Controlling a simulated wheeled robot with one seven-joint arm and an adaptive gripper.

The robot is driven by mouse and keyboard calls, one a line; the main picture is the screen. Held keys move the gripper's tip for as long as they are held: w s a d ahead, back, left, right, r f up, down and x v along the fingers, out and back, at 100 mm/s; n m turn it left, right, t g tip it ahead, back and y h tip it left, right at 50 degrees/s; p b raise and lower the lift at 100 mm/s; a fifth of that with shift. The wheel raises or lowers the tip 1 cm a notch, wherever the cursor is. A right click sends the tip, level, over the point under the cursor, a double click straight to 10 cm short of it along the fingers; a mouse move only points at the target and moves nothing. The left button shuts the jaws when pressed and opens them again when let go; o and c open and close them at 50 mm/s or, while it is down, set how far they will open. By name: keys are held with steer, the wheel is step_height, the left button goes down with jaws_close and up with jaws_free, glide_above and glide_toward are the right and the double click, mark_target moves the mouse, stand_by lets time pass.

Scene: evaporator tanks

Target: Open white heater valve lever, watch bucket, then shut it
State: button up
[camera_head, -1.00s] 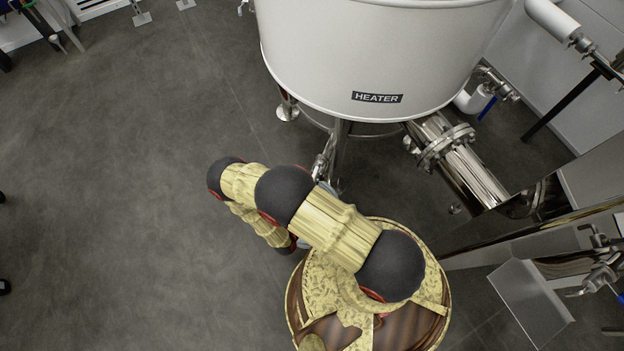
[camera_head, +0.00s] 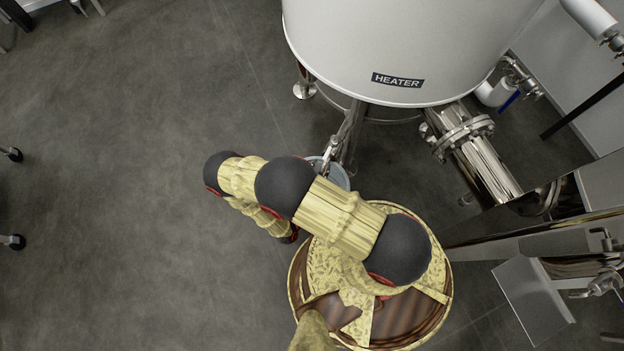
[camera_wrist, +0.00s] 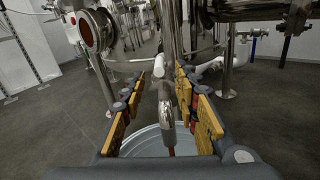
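The white heater tank (camera_head: 390,45), labelled HEATER, stands at the top of the head view. A grey bucket (camera_head: 338,174) sits below it, partly hidden behind my arm. In the wrist view the bucket rim (camera_wrist: 138,136) shows below a bent metal spout (camera_wrist: 169,110). A thin reddish-brown line runs down under the spout; I cannot tell if it is liquid.
Metal tank legs (camera_head: 348,135) stand beside the bucket. A flanged steel pipe (camera_head: 470,145) runs down to the right. A grey panel (camera_head: 535,300) stands at lower right. The floor (camera_head: 130,180) to the left is mostly clear.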

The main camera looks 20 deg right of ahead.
steer(key=v, duration=0.7)
steer(key=shift+s, duration=0.15)
stand_by(7.2)
